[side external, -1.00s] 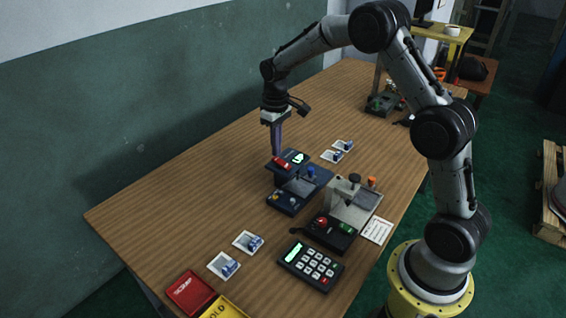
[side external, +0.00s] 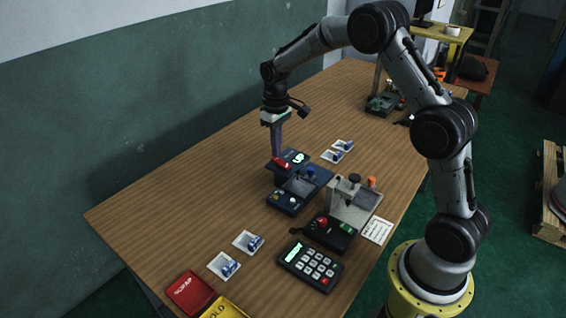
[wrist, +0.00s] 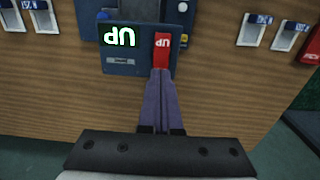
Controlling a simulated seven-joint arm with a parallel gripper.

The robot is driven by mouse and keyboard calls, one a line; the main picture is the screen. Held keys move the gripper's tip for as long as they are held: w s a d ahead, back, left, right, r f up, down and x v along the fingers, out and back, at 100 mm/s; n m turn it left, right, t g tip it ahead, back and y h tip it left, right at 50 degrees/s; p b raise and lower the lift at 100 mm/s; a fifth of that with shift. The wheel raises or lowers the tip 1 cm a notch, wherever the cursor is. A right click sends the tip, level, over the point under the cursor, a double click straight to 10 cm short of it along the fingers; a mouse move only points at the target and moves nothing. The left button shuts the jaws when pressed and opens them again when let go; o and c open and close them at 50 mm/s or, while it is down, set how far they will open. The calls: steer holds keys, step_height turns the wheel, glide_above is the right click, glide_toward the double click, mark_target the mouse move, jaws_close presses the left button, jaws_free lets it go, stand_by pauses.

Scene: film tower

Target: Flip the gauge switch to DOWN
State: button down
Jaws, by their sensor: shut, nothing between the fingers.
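The gauge is a dark blue box (side external: 293,167) on the far side of the blue fixture. Its lit green-and-white display (wrist: 119,35) reads UP, upside down in the wrist view. The red gauge switch (wrist: 162,50) beside it also carries the letters UP. In the side view the red switch (side external: 282,163) sits at the box's left end. My gripper (wrist: 161,72) is shut and empty, its purple fingertips right at the near edge of the red switch. Contact cannot be told for certain. In the side view my gripper (side external: 277,155) points down just behind the switch.
A grey press fixture (side external: 352,203) and a keypad (side external: 311,267) stand nearer the front. White trays with blue parts (side external: 248,242) lie on both sides. Red (side external: 190,292) and yellow (side external: 224,308) bins are at the front left. The wooden table (side external: 180,200) is clear to the left.

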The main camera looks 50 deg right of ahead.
mark_target(277, 159)
steer(key=shift+f, duration=0.95)
stand_by(0.4)
steer(key=shift+r, duration=3.55)
